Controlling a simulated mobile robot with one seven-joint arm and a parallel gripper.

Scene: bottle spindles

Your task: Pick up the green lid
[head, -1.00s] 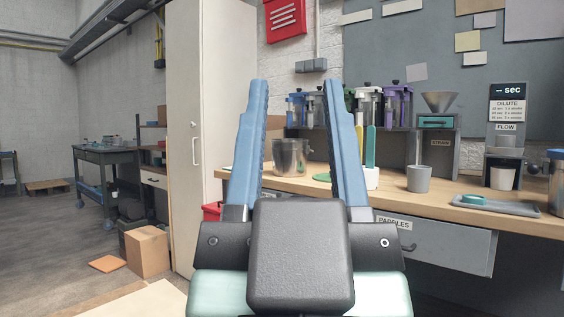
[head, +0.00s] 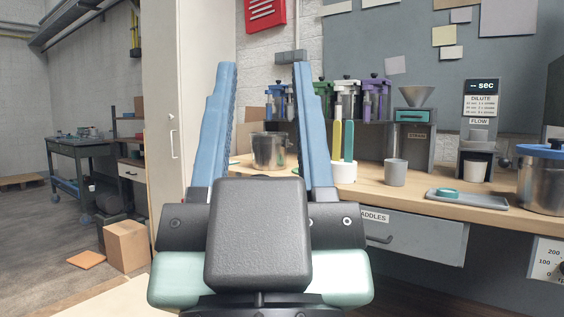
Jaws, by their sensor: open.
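A green disc (head: 296,171), which looks like the green lid, lies on the wooden bench. Only a small sliver of it shows, as the right finger of my gripper covers most of it. My gripper (head: 265,66) is open and empty, its two blue fingers pointing up in the picture. A metal pot (head: 268,151) shows between the fingers, on the bench behind them. A teal ring-like item (head: 447,192) lies on a grey tray (head: 482,203) at the right.
A white holder (head: 344,173) with yellow and green paddles stands right of my gripper. A grey cup (head: 396,173) and a large blue-lidded pot (head: 543,180) stand farther right. Bottles in coloured clamps line the back. A tall white cabinet (head: 188,110) stands left.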

